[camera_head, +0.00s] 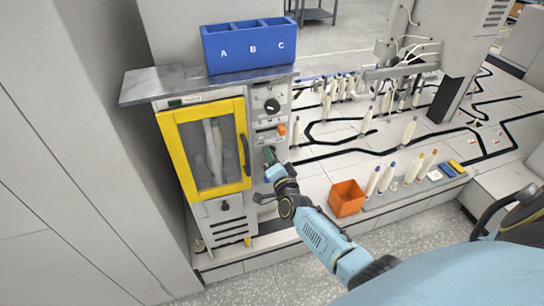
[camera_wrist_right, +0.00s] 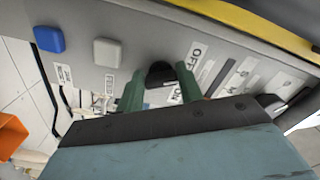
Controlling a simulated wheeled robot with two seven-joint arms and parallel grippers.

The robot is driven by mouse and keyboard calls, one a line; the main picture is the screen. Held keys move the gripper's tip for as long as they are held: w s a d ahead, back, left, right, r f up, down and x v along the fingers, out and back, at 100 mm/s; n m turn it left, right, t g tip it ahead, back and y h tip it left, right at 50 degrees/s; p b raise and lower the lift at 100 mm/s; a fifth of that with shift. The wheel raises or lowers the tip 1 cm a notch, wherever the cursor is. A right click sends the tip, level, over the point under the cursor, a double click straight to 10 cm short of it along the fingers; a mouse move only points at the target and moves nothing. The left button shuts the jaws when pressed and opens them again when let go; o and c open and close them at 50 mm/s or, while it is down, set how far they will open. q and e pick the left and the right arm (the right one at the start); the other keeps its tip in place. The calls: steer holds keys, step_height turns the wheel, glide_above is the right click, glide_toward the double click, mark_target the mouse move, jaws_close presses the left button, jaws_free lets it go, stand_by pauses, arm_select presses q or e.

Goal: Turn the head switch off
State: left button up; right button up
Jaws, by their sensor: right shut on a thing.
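The head switch is a black knob (camera_wrist_right: 158,70) on the grey control panel, with OFF and ON labels beside it in the right wrist view. My right gripper (camera_wrist_right: 161,86) has its green fingers on either side of the knob and is shut on it. In the head view the right gripper (camera_head: 269,160) is at the panel, right of the yellow-framed door, and hides the knob. Which label the knob points to is not clear. My left gripper is not in view.
The yellow-framed door (camera_head: 248,120) with a black handle is close left of the gripper. A dial (camera_head: 271,106) sits higher on the panel. Blue (camera_wrist_right: 48,39) and white (camera_wrist_right: 107,52) buttons are near the knob. An orange bin (camera_head: 347,199) stands to the right.

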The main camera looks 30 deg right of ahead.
steer(key=shift+f+n, duration=0.1)
steer(key=shift+n, duration=0.9)
steer(key=o, duration=1)
steer(key=p+v, duration=0.2)
steer(key=v, duration=1.1)
steer(key=shift+s+a, duration=0.1)
steer(key=shift+s, duration=0.1)
